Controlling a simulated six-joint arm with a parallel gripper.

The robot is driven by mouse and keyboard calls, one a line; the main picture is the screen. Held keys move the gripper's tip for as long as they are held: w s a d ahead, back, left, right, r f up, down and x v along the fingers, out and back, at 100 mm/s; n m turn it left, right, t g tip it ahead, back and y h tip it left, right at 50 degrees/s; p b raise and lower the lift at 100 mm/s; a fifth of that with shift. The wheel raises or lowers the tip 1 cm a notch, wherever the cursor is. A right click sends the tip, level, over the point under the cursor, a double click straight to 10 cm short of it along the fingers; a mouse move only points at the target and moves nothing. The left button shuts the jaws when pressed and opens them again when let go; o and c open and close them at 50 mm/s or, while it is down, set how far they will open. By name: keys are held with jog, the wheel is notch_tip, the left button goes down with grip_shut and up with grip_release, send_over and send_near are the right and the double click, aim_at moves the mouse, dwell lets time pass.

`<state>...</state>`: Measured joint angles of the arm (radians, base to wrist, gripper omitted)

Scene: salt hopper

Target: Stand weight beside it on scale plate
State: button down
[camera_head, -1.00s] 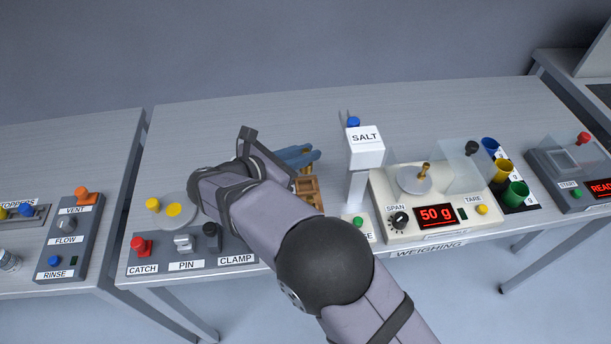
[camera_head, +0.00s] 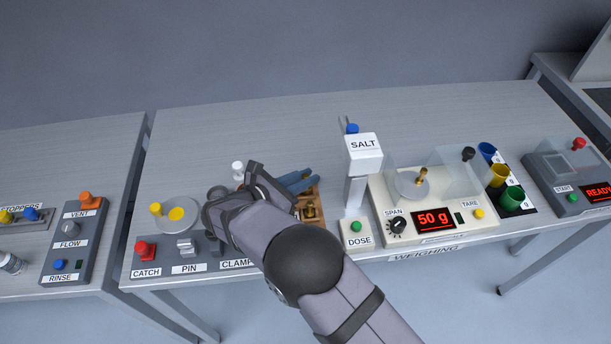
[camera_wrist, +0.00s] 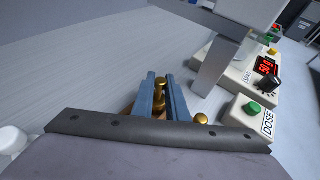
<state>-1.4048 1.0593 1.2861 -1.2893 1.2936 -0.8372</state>
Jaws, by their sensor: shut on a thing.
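My gripper (camera_wrist: 160,78) is shut on a brass weight (camera_wrist: 159,98), which stands upright between the two blue fingers in the wrist view. In the head view my gripper (camera_head: 304,178) is over the wooden weight box (camera_head: 321,192), left of the salt column; the held weight is hidden there. Another brass weight (camera_head: 310,212) sits in the box, and its knob (camera_wrist: 201,118) shows right of the fingers. A brass weight (camera_head: 422,176) stands on the round scale plate (camera_head: 407,186). The display (camera_head: 433,219) reads 50 g.
The SALT hopper column (camera_head: 357,190) stands between the box and the scale. Blue, yellow and green cups (camera_head: 511,198) are farther right. The table behind is clear.

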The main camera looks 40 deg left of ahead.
jog(key=shift+f, duration=0.2)
jog(key=c, duration=1.7)
grip_release()
jog(key=shift+c, duration=0.2)
jog(key=b+v, duration=0.1)
jog(key=v, duration=0.1)
jog(key=b+v, duration=0.1)
jog(key=v, duration=0.1)
jog(key=b+v, duration=0.1)
jog(key=v, duration=0.1)
jog(key=shift+a+f, duration=0.2)
jog(key=shift+a, duration=0.15)
jog(key=shift+s+r, duration=0.25)
jog(key=shift+s, duration=0.25)
jog(key=o, duration=0.4)
jog(key=shift+s+r, duration=0.1)
jog(key=shift+c, duration=0.2)
